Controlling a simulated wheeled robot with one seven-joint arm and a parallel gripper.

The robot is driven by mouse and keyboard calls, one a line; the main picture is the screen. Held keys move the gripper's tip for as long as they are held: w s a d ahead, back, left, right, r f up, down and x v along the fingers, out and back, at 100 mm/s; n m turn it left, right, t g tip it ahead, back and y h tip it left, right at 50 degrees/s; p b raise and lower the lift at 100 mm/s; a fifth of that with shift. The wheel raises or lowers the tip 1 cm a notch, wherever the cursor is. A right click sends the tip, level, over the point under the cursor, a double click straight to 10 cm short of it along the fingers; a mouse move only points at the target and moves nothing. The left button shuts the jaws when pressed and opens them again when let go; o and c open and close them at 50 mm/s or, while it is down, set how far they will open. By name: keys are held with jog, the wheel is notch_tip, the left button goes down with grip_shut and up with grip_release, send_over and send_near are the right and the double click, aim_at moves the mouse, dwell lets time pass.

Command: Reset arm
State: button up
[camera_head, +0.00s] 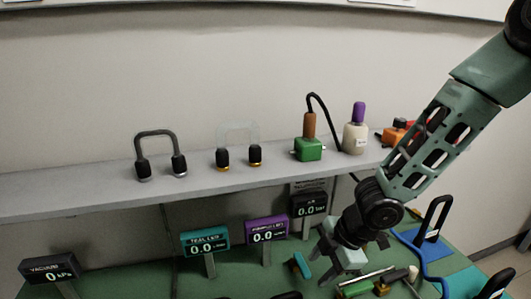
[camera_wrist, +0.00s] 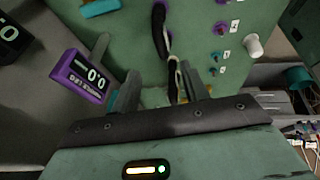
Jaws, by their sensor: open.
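My gripper (camera_head: 335,266) hangs low over the green work surface (camera_head: 225,284) at the lower right of the head view, with my arm reaching in from the upper right. In the wrist view, its two dark fingers (camera_wrist: 158,92) are apart. A black looped cable or handle (camera_wrist: 162,35) shows beyond and between them, and a small teal piece lies behind the left finger. I cannot tell whether the fingers touch anything. The fingertips are partly hidden in the head view.
A grey shelf (camera_head: 80,193) holds two U-shaped tubes, a green block (camera_head: 308,149) and a purple-capped bottle (camera_head: 355,137). Teal (camera_head: 205,241), purple (camera_head: 267,229) and black (camera_head: 308,203) displays stand left of my gripper. Tools crowd its right; a blue cable runs there.

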jog(key=s+r+m+h+b, duration=0.1)
jog(key=s+r+m, duration=0.2)
jog(key=s, duration=0.3)
jog(key=s+a+r+m+g+h+b, duration=0.1)
jog(key=s+r+m+b, duration=0.1)
jog(key=s+m, duration=0.3)
jog(key=s+r+m+h+b, duration=0.1)
jog(key=s+r+m, duration=0.3)
jog(key=s, duration=0.4)
jog(key=shift+a+r+h+b, duration=0.3)
jog(key=shift+r+h+b, duration=0.1)
jog(key=shift+r+b, duration=0.15)
jog(key=shift+s, duration=0.1)
